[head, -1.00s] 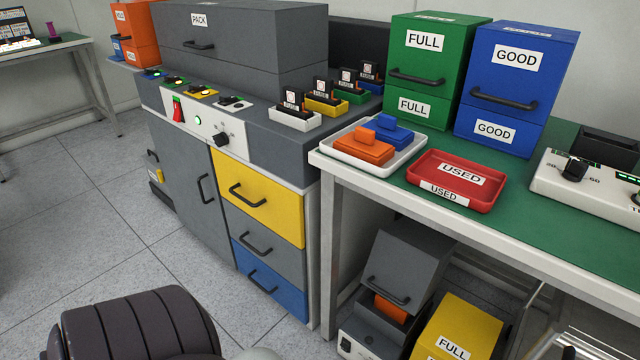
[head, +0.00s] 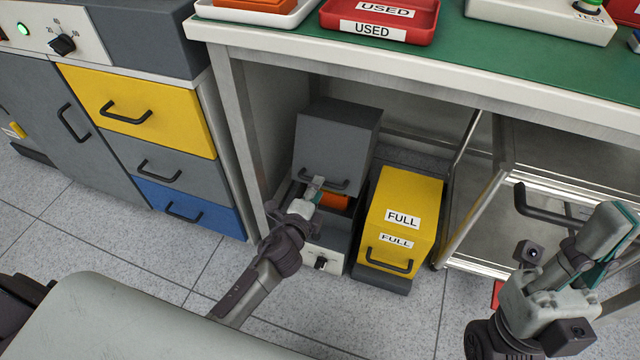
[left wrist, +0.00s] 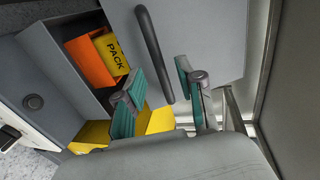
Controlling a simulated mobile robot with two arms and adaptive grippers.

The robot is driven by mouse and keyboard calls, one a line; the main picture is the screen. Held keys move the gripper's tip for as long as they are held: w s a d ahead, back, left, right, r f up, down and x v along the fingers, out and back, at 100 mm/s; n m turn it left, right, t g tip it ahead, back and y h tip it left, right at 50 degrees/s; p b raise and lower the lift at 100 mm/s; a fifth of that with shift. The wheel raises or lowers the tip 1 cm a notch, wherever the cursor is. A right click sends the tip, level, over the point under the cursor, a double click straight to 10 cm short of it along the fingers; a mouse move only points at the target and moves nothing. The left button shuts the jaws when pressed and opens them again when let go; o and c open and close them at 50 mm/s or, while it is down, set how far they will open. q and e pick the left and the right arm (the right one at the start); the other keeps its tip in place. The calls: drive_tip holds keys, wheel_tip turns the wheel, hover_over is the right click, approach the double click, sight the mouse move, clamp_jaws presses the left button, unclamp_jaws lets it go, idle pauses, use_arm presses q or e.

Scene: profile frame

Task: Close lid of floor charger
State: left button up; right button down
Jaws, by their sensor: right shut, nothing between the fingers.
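The floor charger (head: 325,258) is a grey box with a white front and a dark knob, on the floor under the table. Its grey lid (head: 338,140) is raised, with a dark handle (left wrist: 150,45) on its front. An orange and yellow pack (left wrist: 112,52) shows inside the open charger. My left gripper (head: 312,190) is at the lid's handle. In the left wrist view its teal fingers (left wrist: 162,92) are apart, with the handle's end between or just beyond them; contact is unclear. My right gripper (head: 606,240) is shut and empty at the right, away from the charger.
A yellow FULL box (head: 405,205) stands right beside the charger. The green-topped table (head: 450,50) is above, its leg (head: 235,130) to the left. A metal-framed shelf unit (head: 535,165) stands at the right. The floor (head: 160,270) in front is clear at left.

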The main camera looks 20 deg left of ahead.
use_arm(q)
drive_tip(key=shift+b+x, duration=0.4)
drive_tip(key=shift+x, duration=1.5)
clamp_jaws()
